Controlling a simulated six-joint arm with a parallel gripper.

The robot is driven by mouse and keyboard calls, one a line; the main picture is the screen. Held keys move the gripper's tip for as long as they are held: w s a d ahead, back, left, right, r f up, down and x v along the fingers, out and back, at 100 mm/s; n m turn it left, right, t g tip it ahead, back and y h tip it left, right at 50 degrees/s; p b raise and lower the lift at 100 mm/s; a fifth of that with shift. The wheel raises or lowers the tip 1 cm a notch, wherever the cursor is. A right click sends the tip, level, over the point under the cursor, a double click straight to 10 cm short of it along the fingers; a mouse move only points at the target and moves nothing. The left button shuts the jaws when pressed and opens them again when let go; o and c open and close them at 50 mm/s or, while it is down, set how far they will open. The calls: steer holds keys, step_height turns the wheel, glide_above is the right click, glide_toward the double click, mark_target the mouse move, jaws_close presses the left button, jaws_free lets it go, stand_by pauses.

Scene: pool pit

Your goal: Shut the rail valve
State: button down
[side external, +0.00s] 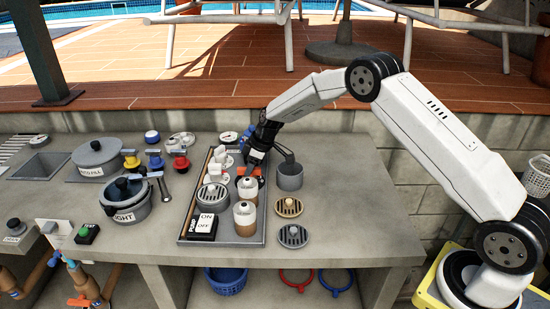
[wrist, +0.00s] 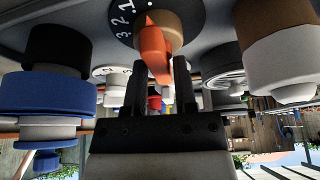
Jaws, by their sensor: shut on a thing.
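The valve with an orange handle (wrist: 154,48) shows at the top middle of the wrist view. Its handle sits on a brown hub in front of a dark dial (wrist: 124,24) marked with white numbers. My gripper (wrist: 171,62) has its two dark fingers on either side of the handle's end and is shut on it. In the side view my gripper (side external: 254,163) reaches down to the back right of the long tray, and only a little of the orange handle (side external: 262,178) shows beside it. The dial is mostly hidden there.
The tray (side external: 182,234) also holds white-topped brown fittings (side external: 244,219), a round grate (side external: 212,197) and an ON/OFF switch (side external: 202,226). Lidded pots (side external: 97,158) are at left. The counter's right side is clear.

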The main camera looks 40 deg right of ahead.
steer(key=c, duration=0.6)
jaws_free()
steer(key=shift+o, duration=0.2)
steer(key=shift+v, duration=3.9)
